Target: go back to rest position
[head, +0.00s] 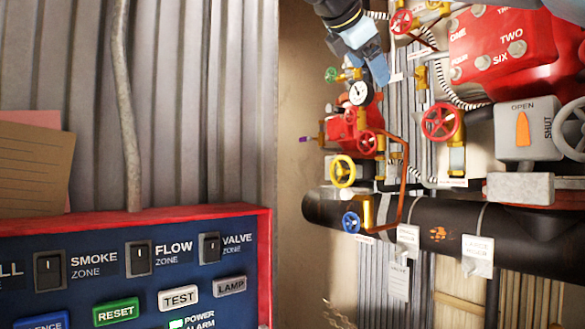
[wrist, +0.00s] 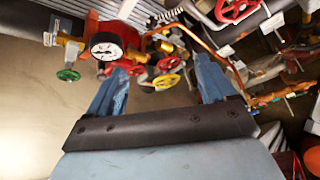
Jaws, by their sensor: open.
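My gripper (head: 376,68) is at the upper middle right of the head view, its blue fingers pointing down, in front of the pipework. In the wrist view my gripper (wrist: 160,88) shows two blue fingers spread well apart. No object sits between the fingers. Behind them are the white pressure gauge (wrist: 106,46), a yellow handwheel (wrist: 166,81) and red pipework. In the head view the gauge (head: 360,92) is just below the fingertips. I cannot tell whether the fingers touch anything.
A thick dark pipe (head: 330,207) runs across the lower right. Red (head: 441,122), yellow (head: 343,171), blue (head: 351,222) and green (head: 332,75) handwheels stick out nearby. A grey OPEN/SHUT box (head: 527,127) is at the right. A blue control panel (head: 85,265) fills the lower left.

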